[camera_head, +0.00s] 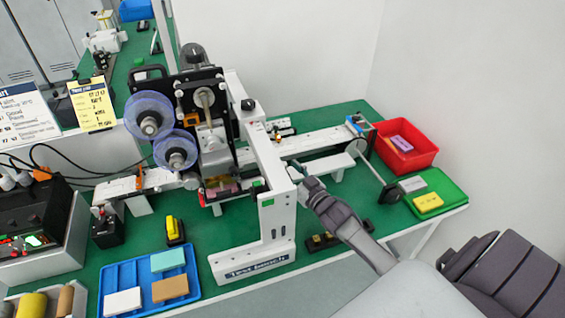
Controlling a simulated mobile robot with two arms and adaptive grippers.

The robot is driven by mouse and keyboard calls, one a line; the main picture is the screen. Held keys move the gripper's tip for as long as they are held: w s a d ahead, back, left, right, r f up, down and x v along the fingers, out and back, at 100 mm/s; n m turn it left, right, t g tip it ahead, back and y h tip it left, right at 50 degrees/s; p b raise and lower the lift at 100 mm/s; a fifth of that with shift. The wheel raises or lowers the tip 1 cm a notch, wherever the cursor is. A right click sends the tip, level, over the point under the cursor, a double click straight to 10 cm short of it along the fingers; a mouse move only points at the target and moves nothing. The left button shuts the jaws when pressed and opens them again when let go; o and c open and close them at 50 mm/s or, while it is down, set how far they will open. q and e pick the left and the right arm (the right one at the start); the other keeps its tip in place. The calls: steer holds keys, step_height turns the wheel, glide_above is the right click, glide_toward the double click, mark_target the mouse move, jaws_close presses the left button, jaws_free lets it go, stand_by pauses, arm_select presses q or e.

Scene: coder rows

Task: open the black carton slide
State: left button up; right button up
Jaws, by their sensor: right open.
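My right gripper (292,173) reaches in from the lower right. It is at the right side of the white upright frame (277,215) of the coder. Its fingers are small in view, and no object shows between them. I cannot tell whether it touches the frame. The coder (204,97) has a black plate with two clear blue reels at its left. I cannot make out for sure which part is the black carton slide. A low black fixture (322,241) with brass-coloured bits lies on the bench, partly hidden by my right forearm. My left gripper is not in view.
A white conveyor (318,140) runs across the green bench. A red bin (405,155) and a green tray (452,190) stand at the right. A blue tray (137,311) with blocks is at the front left, near a yellow-and-black item (174,229). A wall closes the right.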

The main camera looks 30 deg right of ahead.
steer(key=shift+w+r, duration=0.1)
steer(key=shift+w, duration=1.5)
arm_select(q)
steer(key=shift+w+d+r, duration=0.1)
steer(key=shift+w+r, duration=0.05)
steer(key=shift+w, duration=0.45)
arm_select(e)
jaws_close()
